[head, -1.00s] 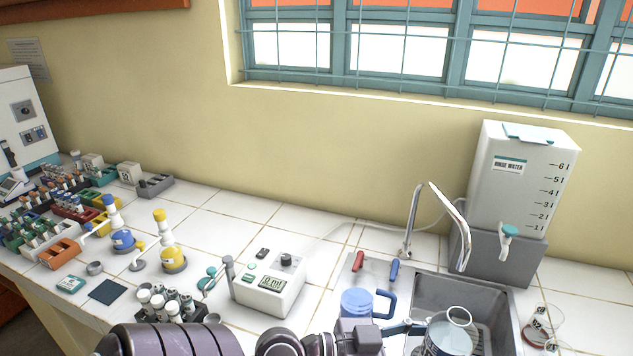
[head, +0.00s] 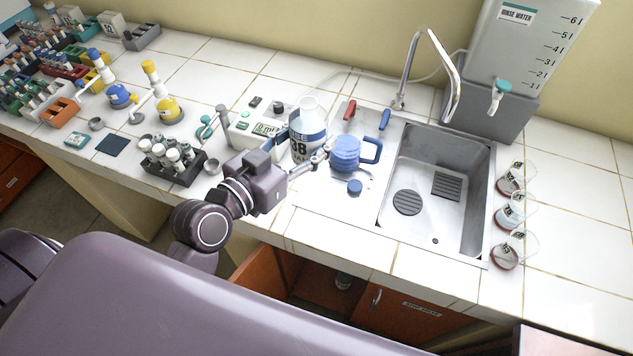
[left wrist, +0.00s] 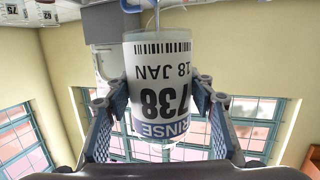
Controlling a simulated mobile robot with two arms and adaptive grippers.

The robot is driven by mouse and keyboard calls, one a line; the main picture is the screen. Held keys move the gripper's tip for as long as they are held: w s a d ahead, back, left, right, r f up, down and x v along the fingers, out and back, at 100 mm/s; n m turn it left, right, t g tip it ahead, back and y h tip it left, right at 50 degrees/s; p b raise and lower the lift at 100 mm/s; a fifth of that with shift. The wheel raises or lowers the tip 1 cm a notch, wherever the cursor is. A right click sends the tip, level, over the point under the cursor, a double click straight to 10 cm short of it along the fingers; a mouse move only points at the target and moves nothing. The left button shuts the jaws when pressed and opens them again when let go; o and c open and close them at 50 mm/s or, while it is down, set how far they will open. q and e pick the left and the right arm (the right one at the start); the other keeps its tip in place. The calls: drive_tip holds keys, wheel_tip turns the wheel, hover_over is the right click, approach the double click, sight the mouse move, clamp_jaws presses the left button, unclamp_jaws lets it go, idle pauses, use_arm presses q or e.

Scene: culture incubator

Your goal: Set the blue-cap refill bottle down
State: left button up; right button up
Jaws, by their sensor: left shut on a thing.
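My left gripper (head: 318,158) is shut on the clear refill bottle (head: 307,135), which has a white label with black numbers and a blue band. The bottle is uncapped and looks nearly upright beside the jug. A small blue cap (head: 355,187) lies on the sink's steel drainboard (head: 330,200). My right gripper is not in view.
A blue jug (head: 346,153) stands right of the bottle, and a white meter (head: 255,132) behind it to the left. A tube rack (head: 175,165) is at left; a cupboard (head: 320,280) below is open.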

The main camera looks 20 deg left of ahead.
sight(323, 123)
use_arm(q)
drive_tip(key=shift+w+d+r+n+y+p, duration=0.2)
drive_tip(key=shift+w+d+r, duration=0.15)
drive_tip(key=shift+w+r, duration=0.25)
drive_tip(key=shift+w+d+r+n+y+p, duration=0.1)
drive_tip(key=shift+w+d+r+p, duration=0.1)
drive_tip(key=shift+w+d+r, duration=0.25)
drive_tip(key=shift+w+d+r+t, duration=0.1)
drive_tip(key=shift+w+r+t, duration=0.05)
drive_tip(key=shift+w+t, duration=0.2)
drive_tip(key=shift+f, duration=0.2)
drive_tip(key=shift+w+f+b, duration=0.1)
drive_tip(key=shift+f+b, duration=0.6)
drive_tip(key=shift+f, duration=9.05)
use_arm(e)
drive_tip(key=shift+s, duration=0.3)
use_arm(q)
drive_tip(key=o, duration=1.6)
drive_tip(key=shift+f, duration=0.2)
drive_tip(key=shift+r, duration=0.1)
